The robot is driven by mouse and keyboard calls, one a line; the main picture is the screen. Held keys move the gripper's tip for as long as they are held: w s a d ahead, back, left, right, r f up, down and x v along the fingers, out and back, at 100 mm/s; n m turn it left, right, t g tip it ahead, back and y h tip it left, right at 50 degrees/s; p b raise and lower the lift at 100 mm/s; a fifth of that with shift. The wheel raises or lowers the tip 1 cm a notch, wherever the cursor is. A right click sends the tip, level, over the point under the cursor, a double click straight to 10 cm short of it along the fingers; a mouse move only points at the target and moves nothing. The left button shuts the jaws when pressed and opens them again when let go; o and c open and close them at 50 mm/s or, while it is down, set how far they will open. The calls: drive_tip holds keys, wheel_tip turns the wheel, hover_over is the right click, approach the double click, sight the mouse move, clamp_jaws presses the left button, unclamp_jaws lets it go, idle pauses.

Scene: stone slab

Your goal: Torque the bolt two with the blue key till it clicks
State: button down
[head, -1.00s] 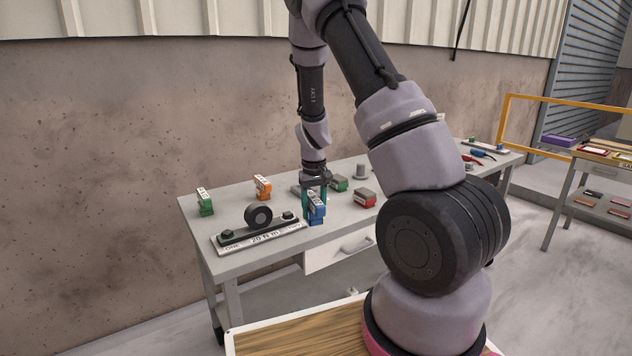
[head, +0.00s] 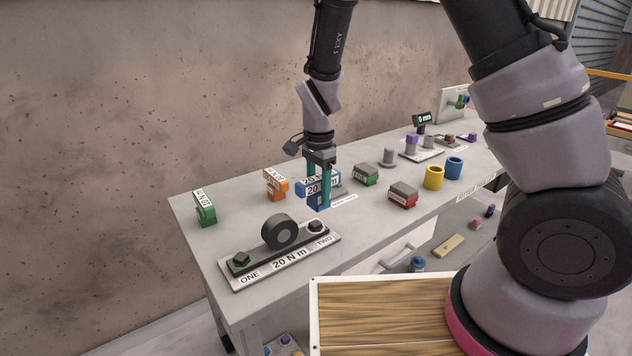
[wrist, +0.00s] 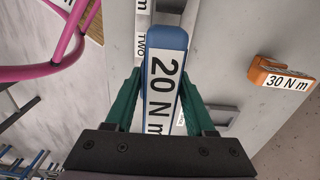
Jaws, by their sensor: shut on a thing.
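The blue key (head: 313,191), a block labelled 20 N m, is between my gripper's green fingers (head: 319,190). My gripper is shut on it, just behind the bolt plate's right end. In the wrist view the blue key (wrist: 166,60) fills the space between the fingers (wrist: 160,105). Whether it touches the table is unclear. The bolt plate (head: 283,265), marked ONE, 20 N m and TWO, lies at the table's front left. Bolt two (head: 316,226) is a dark hex head at its right end; bolt one (head: 241,258) is at its left. The key is apart from bolt two.
A dark round wheel-like part (head: 281,232) stands between the bolts. A green key (head: 205,208) and an orange key (head: 276,184) stand behind the plate. A green-grey block (head: 366,175), red-grey block (head: 403,195) and yellow cup (head: 434,178) stand to the right.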

drive_tip(key=shift+s+a+r, duration=0.1)
drive_tip(key=shift+a, duration=0.3)
hover_over(315, 223)
drive_tip(key=shift+f, duration=2.6)
drive_tip(key=shift+f, duration=0.8)
drive_tip(key=shift+m, duration=0.3)
